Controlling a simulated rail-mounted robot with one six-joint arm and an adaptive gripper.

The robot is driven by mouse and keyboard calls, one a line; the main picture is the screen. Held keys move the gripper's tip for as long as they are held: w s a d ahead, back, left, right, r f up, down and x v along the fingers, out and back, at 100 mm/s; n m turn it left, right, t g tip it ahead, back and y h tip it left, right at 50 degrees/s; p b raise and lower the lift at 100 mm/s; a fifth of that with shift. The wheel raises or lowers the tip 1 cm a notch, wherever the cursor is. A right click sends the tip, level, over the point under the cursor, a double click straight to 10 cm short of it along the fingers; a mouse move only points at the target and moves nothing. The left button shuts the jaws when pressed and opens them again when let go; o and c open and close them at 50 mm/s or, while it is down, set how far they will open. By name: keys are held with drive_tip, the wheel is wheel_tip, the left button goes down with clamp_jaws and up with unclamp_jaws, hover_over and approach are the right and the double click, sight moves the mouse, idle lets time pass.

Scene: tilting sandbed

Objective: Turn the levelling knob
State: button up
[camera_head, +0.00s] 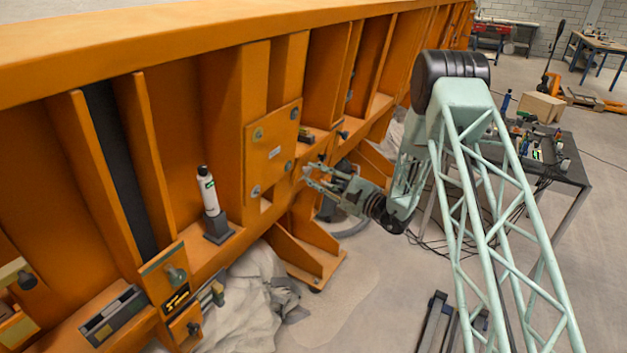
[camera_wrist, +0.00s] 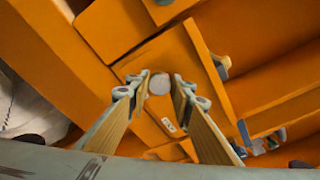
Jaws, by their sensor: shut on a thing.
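A round grey knob (camera_wrist: 159,84) sits on the orange frame in the wrist view, between the fingertips of my gripper (camera_wrist: 162,86). I take it to be the levelling knob. My gripper's two fingers are on either side of it and shut on it. In the head view my gripper (camera_head: 314,178) reaches left to the side of the orange frame. The knob there is largely hidden by the fingers and too small to make out clearly.
The long orange frame (camera_head: 150,35) fills the left, with upright ribs and a bolted plate (camera_head: 272,150). A white bottle (camera_head: 208,190) stands on its ledge. A dark tool table (camera_head: 565,165) is behind my arm. Open floor (camera_head: 370,300) lies below.

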drive_tip(key=shift+f+n+t+b, duration=0.2)
drive_tip(key=shift+n+t+b, duration=0.2)
drive_tip(key=shift+n+b, duration=1.3)
drive_tip(key=shift+b, duration=0.7)
drive_tip(key=shift+r+b, duration=0.15)
drive_tip(key=shift+b, duration=0.15)
drive_tip(key=o, duration=0.8)
drive_tip(key=shift+o, duration=0.2)
drive_tip(key=shift+s, duration=0.1)
drive_tip(key=v, duration=1.2)
